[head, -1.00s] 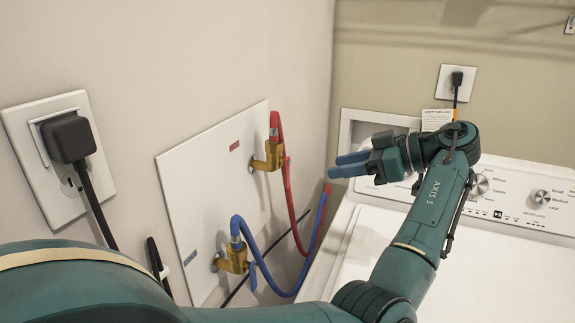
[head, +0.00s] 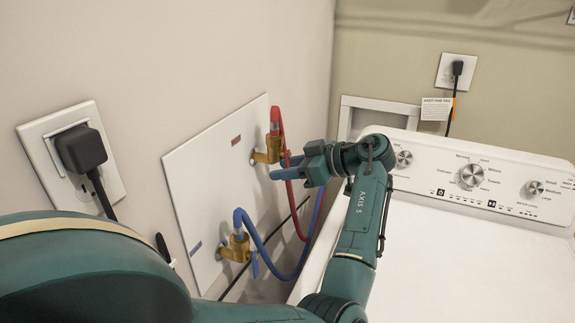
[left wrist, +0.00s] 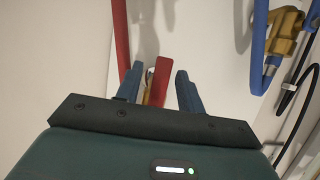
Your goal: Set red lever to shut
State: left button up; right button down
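The red lever (left wrist: 158,80) shows in the left wrist view as a flat red bar between my two fingers, with a gap to the right finger. In the head view it is mostly hidden behind my fingers and the red hose. The upper brass valve (head: 264,156) with the red hose (head: 276,122) is on the white wall panel (head: 205,190). My left gripper (head: 278,168) is open, its blue fingers pointing left at this valve; it also shows in the left wrist view (left wrist: 159,88). I cannot tell whether a finger touches the lever. My right gripper is not in view.
The washer (head: 450,260) stands to the right. An outlet with a black plug (head: 80,150) is on the left wall.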

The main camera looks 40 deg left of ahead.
pick_arm(q)
jog(key=shift+c, duration=0.5)
grip_shut()
jog(key=s+r+m+g, duration=0.1)
jog(key=m+g, duration=0.1)
jog(key=m, duration=0.2)
jog(key=s+r+m+g, duration=0.1)
jog(key=m+g, duration=0.2)
jog(key=m, duration=0.2)
jog(key=s+d+r+m+g, duration=0.1)
jog(key=m+g, duration=0.1)
jog(key=m, duration=0.2)
jog(key=shift+r+y, duration=0.15)
jog(key=shift+y, duration=0.25)
dwell(0.4)
jog(key=shift+m, duration=0.4)
